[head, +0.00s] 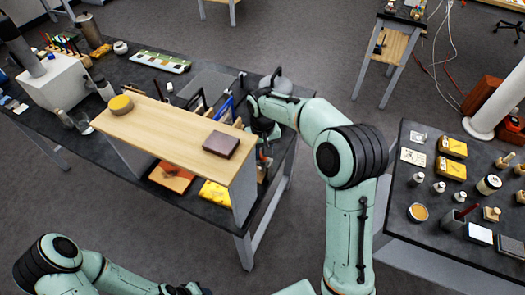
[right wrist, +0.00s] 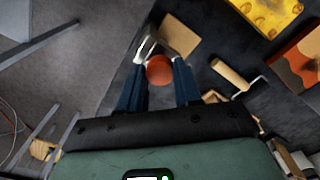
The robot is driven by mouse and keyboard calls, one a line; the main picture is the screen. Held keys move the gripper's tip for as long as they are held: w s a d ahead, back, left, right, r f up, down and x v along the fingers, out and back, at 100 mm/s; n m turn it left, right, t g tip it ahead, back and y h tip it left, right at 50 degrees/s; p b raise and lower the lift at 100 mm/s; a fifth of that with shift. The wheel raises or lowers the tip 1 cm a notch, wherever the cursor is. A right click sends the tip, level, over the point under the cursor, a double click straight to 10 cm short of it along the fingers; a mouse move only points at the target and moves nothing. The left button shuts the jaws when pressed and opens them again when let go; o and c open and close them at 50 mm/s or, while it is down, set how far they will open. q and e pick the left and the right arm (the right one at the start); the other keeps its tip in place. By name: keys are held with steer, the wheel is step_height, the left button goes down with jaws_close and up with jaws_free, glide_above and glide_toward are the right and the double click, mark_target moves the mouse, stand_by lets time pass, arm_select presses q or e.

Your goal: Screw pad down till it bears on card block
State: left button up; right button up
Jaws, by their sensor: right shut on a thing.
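My right gripper (head: 265,145) is at the right end of the dark bench, partly hidden by its own arm in the head view. In the right wrist view its two dark blue fingers (right wrist: 159,75) are shut on an orange-red round knob (right wrist: 159,69). A pale metal piece (right wrist: 145,47) shows just beyond the knob. A tan block (right wrist: 181,36), which looks like the card block, lies beside that metal piece. The pad is not clearly visible, and I cannot tell whether it touches the block. My left gripper (head: 195,289) is only partly in view at the bottom edge.
A wooden shelf (head: 170,125) stands over the bench, with a brown block (head: 221,145) and a yellow round thing (head: 121,104) on it. In the wrist view, a wooden-handled tool (right wrist: 230,75) and a yellow item (right wrist: 268,12) lie nearby. A second table (head: 410,235) stands right.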

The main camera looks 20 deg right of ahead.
steer(key=shift+r, duration=0.1)
stand_by(0.4)
steer(key=o, duration=1)
steer(key=shift+o, duration=0.2)
step_height(320, 180, up, 13)
steer(key=shift+r, duration=0.15)
